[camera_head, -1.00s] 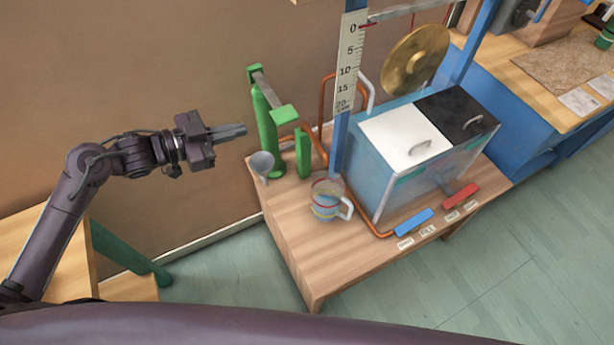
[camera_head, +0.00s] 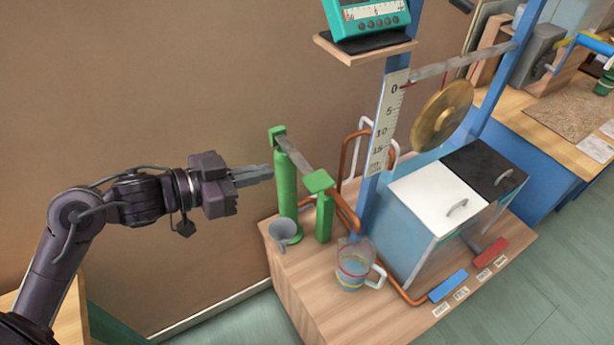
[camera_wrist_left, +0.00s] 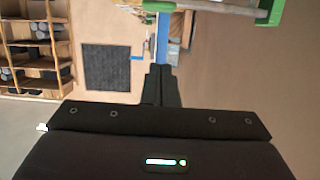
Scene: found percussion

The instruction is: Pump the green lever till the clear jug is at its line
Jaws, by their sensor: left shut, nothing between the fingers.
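The green pump (camera_head: 287,195) stands at the back left of the wooden bench. Its lever (camera_head: 300,155) is a grey bar with green ends, sloping down toward the right green post (camera_head: 324,217). The clear jug (camera_head: 352,268) stands upright in front, with red and yellow bands and a pale handle; its liquid level is hard to tell. My left gripper (camera_head: 268,173) is shut and empty, just left of the pump's upper part. In the left wrist view its fingers (camera_wrist_left: 161,78) are together, with the grey bar (camera_wrist_left: 212,8) beyond them. My right gripper is out of view.
A grey funnel-like cup (camera_head: 283,232) sits by the pump. A tank with a white lid (camera_head: 437,197) and black lid (camera_head: 484,168), a ruler (camera_head: 387,122) and a brass disc (camera_head: 441,115) stand to the right. Blue (camera_head: 449,285) and red (camera_head: 490,252) pedals lie in front.

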